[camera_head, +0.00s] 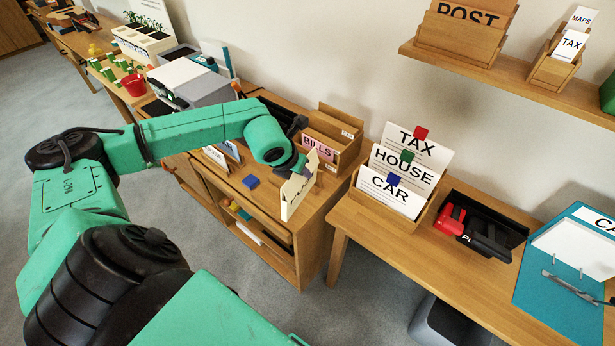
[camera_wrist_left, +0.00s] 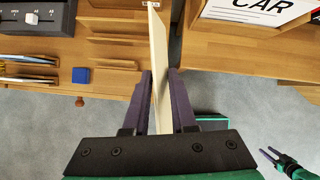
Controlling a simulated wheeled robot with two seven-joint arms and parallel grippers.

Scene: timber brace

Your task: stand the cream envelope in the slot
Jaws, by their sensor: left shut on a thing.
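The cream envelope (camera_head: 299,189) is held upright, edge-on, in front of the wooden letter sorter. My left gripper (camera_head: 296,172) is shut on it. In the left wrist view, the envelope (camera_wrist_left: 159,70) stands between the two dark fingers (camera_wrist_left: 162,100). The wooden letter sorter (camera_head: 347,133) has stepped slots with small labels, and a pink BILLS envelope (camera_head: 318,146) stands in it. The sorter also shows in the left wrist view (camera_wrist_left: 113,40). The envelope looks clear of the sorter. My right gripper (camera_wrist_left: 269,156) shows small at the lower right of the left wrist view, its fingers apart and empty.
A blue block (camera_head: 250,181) lies on the cabinet top left of the envelope. To the right, across a gap, a desk holds a wooden holder with TAX, HOUSE and CAR cards (camera_head: 391,193), and a black tray (camera_head: 490,218). A wall shelf (camera_head: 505,76) hangs above.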

